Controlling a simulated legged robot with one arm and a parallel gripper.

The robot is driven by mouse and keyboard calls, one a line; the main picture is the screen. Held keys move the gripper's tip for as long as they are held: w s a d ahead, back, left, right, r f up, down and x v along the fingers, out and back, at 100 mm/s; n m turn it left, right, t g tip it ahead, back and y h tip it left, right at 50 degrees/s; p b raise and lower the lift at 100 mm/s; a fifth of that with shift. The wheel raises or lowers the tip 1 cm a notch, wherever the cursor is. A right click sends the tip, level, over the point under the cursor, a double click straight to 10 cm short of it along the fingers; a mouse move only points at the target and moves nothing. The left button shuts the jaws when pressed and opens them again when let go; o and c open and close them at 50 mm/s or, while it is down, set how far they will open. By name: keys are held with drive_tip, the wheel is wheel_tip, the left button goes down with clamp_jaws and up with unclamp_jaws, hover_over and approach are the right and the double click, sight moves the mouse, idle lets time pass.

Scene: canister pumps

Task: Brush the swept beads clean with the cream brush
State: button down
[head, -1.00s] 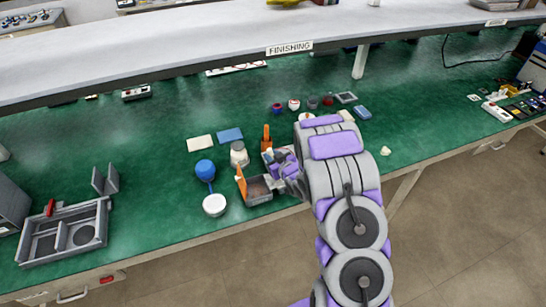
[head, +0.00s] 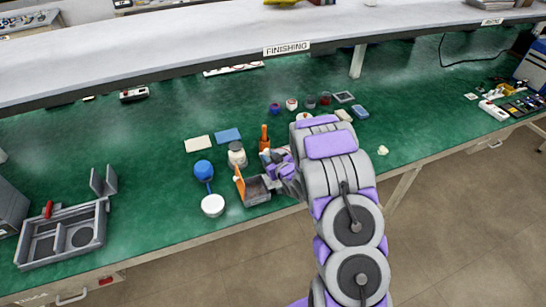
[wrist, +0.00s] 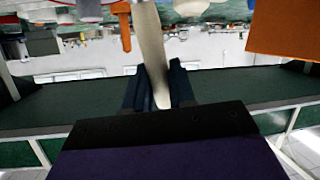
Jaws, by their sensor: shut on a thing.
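My gripper (head: 280,168) is over the front part of the green bench, beside a small grey box with an orange side (head: 256,191). In the wrist view my gripper (wrist: 158,88) is shut on a long cream handle, which I take as the cream brush (wrist: 151,45). The brush's far end runs out of the top of that view, so its bristles are hidden. In the head view my arm and gripper cover most of the brush. I cannot make out any beads in either view.
An orange-handled thing (head: 264,137) stands behind the box; a pale jar (head: 237,155), a blue round thing (head: 203,169) and a white bowl (head: 213,205) stand to the left. A grey compartment tray (head: 66,237) is at far left. Bench between is clear.

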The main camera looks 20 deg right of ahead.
drive_tip(key=shift+r+p, duration=1.35)
drive_tip(key=shift+r, duration=1.65)
drive_tip(key=shift+r+p, duration=0.8)
drive_tip(key=shift+r, duration=0.7)
drive_tip(key=shift+d, duration=0.1)
